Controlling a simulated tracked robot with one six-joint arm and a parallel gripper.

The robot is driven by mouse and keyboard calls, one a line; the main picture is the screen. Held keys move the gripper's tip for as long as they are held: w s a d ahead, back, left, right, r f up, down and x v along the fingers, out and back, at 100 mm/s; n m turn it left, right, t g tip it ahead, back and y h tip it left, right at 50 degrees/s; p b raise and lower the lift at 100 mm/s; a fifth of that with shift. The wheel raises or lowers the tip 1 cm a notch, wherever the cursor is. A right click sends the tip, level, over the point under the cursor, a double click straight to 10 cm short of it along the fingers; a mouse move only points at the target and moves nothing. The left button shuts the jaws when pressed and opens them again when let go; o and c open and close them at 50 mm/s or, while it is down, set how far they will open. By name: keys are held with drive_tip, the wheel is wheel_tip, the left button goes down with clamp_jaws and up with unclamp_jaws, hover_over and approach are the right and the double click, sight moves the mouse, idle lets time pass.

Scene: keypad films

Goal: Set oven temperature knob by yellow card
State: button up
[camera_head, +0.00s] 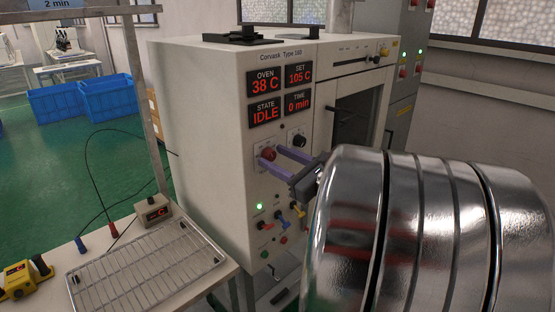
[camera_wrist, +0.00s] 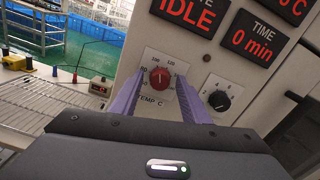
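The red oven temperature knob (camera_head: 268,153) is on the front panel of the white oven (camera_head: 200,100). In the wrist view the knob (camera_wrist: 160,77) sits on a white dial plate marked TEMP C, with its pointer roughly upward. My gripper (camera_head: 272,155) has purple fingers reaching to the panel. In the wrist view its fingertips (camera_wrist: 161,76) stand on either side of the knob, with gaps between, so it looks open. The SET display (camera_head: 299,74) reads 105 C and the OVEN display (camera_head: 265,83) reads 38 C. I see no yellow card.
A black timer knob (camera_wrist: 219,100) sits just right of the red one. Small coloured switches (camera_head: 281,217) are below. A wire rack (camera_head: 145,268) lies on the bench at left. The oven door (camera_head: 355,125) at right stands partly behind my arm.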

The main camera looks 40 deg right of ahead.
drive_tip(key=c, duration=1)
drive_tip(key=shift+n, duration=1.3)
drive_tip(key=o, duration=1.1)
drive_tip(key=shift+s, duration=0.15)
drive_tip(key=shift+s+d, duration=0.15)
drive_tip(key=shift+s, duration=6.65)
